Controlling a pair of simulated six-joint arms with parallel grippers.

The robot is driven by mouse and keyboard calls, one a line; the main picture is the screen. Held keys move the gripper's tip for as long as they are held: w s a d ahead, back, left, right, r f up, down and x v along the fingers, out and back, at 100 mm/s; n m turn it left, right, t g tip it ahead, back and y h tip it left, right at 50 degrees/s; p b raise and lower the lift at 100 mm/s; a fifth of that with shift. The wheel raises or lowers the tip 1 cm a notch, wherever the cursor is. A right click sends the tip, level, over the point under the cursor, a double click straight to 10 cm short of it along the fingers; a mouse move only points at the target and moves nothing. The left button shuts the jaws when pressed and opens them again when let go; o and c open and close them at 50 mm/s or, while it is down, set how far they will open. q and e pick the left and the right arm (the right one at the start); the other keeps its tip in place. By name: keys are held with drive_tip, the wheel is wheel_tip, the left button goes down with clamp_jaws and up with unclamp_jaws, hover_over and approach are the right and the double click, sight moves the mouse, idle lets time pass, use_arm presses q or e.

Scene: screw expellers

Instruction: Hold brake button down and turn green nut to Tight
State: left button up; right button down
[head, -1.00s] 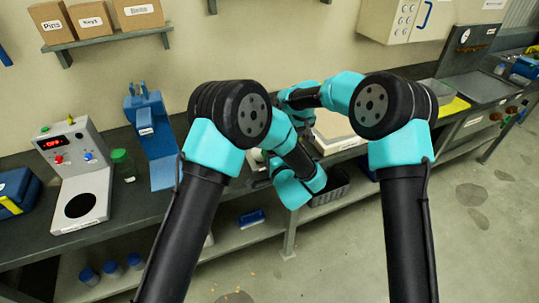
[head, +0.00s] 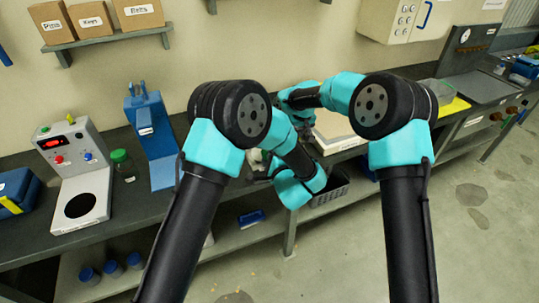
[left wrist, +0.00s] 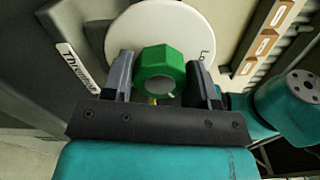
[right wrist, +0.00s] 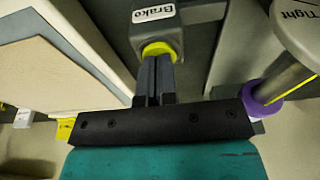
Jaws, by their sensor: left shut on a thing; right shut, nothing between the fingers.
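The green hex nut (left wrist: 162,65) sits between the fingers of my left gripper (left wrist: 162,75) in the left wrist view, in front of a round white dial (left wrist: 145,25). Part of a word starting "Lo" shows at the dial's right. In the right wrist view, my right gripper (right wrist: 156,62) is shut and empty. Its fingertips are at the yellow button (right wrist: 158,48) under the label "Brako"; how far the button is pressed I cannot tell. The word "Tight" shows on the dial's edge (right wrist: 300,22) at the upper right. In the head view my arms hide the nut and button.
A purple collar (right wrist: 262,94) on a metal shaft is close right of my right gripper. A beige-topped white block (right wrist: 60,65) is at its left. In the head view, a grey device with a red display (head: 85,165) and a blue stand (head: 152,130) are on the bench's left.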

use_arm(q)
drive_tip(key=m, duration=0.5)
drive_tip(key=o, duration=0.7)
drive_tip(key=n, duration=0.3)
drive_tip(key=shift+n, duration=0.4)
drive_tip(key=n, duration=0.3)
drive_tip(key=shift+n, duration=0.4)
drive_tip(key=shift+c, duration=0.4)
